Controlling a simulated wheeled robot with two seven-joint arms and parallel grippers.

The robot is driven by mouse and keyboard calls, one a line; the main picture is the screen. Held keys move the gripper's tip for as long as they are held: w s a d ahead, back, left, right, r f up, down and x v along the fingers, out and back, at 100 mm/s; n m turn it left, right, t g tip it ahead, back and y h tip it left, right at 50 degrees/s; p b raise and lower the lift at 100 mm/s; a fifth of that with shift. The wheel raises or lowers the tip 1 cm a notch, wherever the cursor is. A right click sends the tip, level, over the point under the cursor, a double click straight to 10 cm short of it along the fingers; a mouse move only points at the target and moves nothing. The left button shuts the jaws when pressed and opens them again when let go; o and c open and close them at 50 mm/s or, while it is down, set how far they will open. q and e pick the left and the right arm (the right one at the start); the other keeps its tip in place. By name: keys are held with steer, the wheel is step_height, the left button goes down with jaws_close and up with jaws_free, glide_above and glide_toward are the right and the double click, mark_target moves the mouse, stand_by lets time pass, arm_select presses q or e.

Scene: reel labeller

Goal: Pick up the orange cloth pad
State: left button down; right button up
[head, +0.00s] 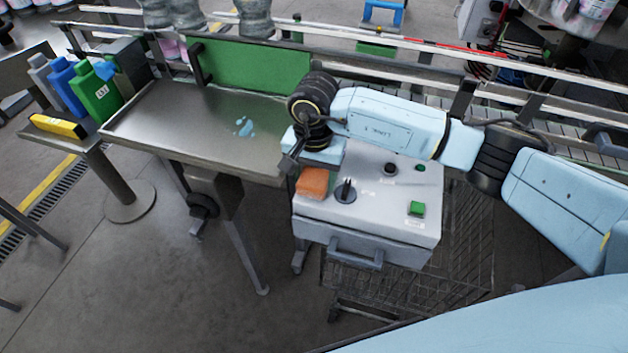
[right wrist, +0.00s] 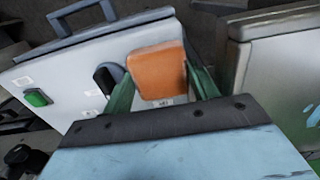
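The orange cloth pad (head: 313,181) lies on the top of the white control box (head: 398,222), near its left edge. My right gripper (head: 300,166) is right above the pad, pointing down, and hides part of it. In the right wrist view the pad (right wrist: 158,72) sits between the two green fingers (right wrist: 160,85) of my right gripper. The fingers are spread, one on each side; whether either touches the pad I cannot tell. My left gripper is not in view.
A black knob (head: 346,191) stands just right of the pad, with a green button (head: 416,208) further right. A steel table (head: 190,115) with a blue spill (head: 244,126) adjoins at the left. Coloured bottles (head: 95,92) and a yellow box (head: 58,127) stand on a side shelf.

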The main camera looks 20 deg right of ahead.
mark_target(314, 178)
steer(key=shift+c, duration=1.3)
steer(key=shift+r, duration=0.1)
steer(key=shift+w+r, duration=0.1)
steer(key=shift+r, duration=0.25)
step_height(314, 178, up, 9)
steer(key=b, duration=0.2)
steer(key=shift+r, duration=0.1)
